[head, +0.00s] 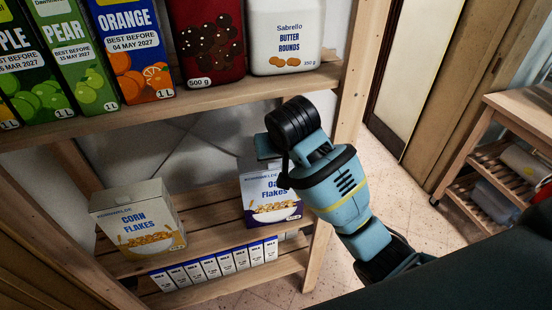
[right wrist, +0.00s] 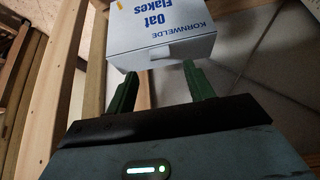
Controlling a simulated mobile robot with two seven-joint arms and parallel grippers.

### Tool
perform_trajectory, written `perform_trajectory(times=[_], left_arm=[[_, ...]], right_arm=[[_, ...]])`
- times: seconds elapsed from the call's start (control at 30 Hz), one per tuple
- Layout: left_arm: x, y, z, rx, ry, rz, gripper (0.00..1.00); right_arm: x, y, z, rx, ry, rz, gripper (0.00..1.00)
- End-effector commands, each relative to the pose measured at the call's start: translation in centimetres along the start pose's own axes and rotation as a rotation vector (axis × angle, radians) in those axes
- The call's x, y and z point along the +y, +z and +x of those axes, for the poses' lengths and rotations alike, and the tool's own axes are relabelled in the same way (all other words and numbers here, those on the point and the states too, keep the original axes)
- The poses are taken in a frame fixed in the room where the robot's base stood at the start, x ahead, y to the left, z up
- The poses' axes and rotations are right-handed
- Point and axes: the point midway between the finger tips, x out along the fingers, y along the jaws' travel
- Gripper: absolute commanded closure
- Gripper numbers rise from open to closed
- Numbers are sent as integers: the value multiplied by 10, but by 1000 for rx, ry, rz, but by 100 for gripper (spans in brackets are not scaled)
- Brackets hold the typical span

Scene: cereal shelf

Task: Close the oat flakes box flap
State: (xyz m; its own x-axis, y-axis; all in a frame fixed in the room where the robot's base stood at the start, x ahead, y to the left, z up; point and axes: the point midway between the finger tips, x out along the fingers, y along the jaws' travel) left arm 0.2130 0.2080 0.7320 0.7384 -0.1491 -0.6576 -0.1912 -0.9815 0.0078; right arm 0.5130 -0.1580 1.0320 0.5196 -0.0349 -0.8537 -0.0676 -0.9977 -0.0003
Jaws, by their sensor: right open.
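The oat flakes box (head: 270,198), white and blue with a bowl picture, stands on the middle shelf at its right end. My right gripper (head: 268,148) is over the box's top in the head view and hides much of it. In the right wrist view the box (right wrist: 165,35) appears upside down, beyond my open right gripper (right wrist: 158,82). The fingers are apart with nothing between them, close to the box's top edge. I cannot tell clearly how the flap stands. My left gripper is not in view.
A corn flakes box (head: 140,222) stands to the left on the same shelf (head: 215,207), with bare boards between the boxes. Milk cartons (head: 215,265) line the shelf below. Juice cartons (head: 135,45) and biscuit packs (head: 287,38) stand above. A wooden trolley (head: 500,150) is at right.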

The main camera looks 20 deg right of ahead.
Motion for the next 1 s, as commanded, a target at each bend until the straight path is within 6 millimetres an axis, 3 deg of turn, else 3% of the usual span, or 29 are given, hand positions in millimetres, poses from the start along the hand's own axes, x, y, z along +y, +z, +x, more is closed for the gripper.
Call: perform_trajectory(times=[0.23, 0.73, 0.87, 1.0], left_arm=[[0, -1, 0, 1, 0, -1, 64], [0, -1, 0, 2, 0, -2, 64], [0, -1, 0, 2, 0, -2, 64], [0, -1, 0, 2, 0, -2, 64]], right_arm=[[0, 0, -21, 0, 0, 0, 47], [0, 1, -21, -2, -1, -1, 47], [0, 15, -3, -1, -21, -10, 47], [1, 52, 38, 15, -70, -30, 47]])
